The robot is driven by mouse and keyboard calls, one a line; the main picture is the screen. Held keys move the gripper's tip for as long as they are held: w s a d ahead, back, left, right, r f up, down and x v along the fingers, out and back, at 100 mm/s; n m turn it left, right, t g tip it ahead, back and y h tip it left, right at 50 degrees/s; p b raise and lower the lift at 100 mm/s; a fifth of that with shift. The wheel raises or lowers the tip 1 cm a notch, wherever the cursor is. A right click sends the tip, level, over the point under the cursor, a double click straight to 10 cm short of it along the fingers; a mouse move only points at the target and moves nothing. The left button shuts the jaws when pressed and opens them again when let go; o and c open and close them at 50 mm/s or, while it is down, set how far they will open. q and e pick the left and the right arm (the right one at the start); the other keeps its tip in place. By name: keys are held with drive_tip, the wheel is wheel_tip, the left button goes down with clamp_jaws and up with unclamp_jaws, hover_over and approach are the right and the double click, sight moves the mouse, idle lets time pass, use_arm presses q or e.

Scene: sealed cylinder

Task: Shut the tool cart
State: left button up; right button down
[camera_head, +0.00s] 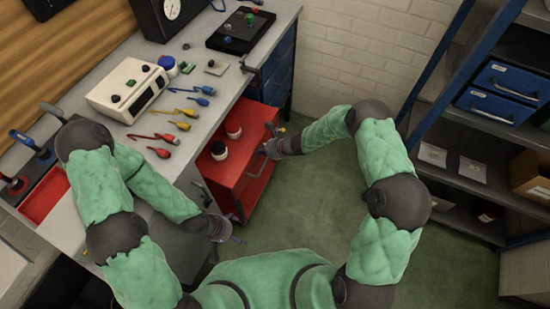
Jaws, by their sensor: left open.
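The red tool cart (238,181) stands at the right side of the workbench, under its edge. I cannot tell clearly how far any drawer stands out. My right gripper (269,139) is at the cart's upper far right edge, close to it; whether it touches is unclear, and its fingers are too small to read. My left gripper (233,240) is open and lower down, near the cart's near bottom corner. Its arm hides part of the bench front.
The workbench (188,68) holds a white meter (127,90), coloured cables and a black box. A metal shelf (460,180) with blue bins (505,82) stands at the right. Green floor (300,210) is clear between cart and shelf.

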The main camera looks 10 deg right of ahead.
sight(237, 143)
drive_tip(key=w+a, duration=0.2)
drive_tip(key=a, duration=0.1)
drive_tip(key=w+a, duration=0.2)
drive_tip(key=a, duration=0.1)
drive_tip(key=w+a, duration=0.2)
drive_tip(key=a, duration=0.1)
use_arm(q)
drive_tip(key=shift+f, duration=0.15)
use_arm(e)
drive_tip(key=shift+w+a+r, duration=0.1)
drive_tip(key=shift+w+a, duration=0.35)
drive_tip(key=shift+a, duration=0.1)
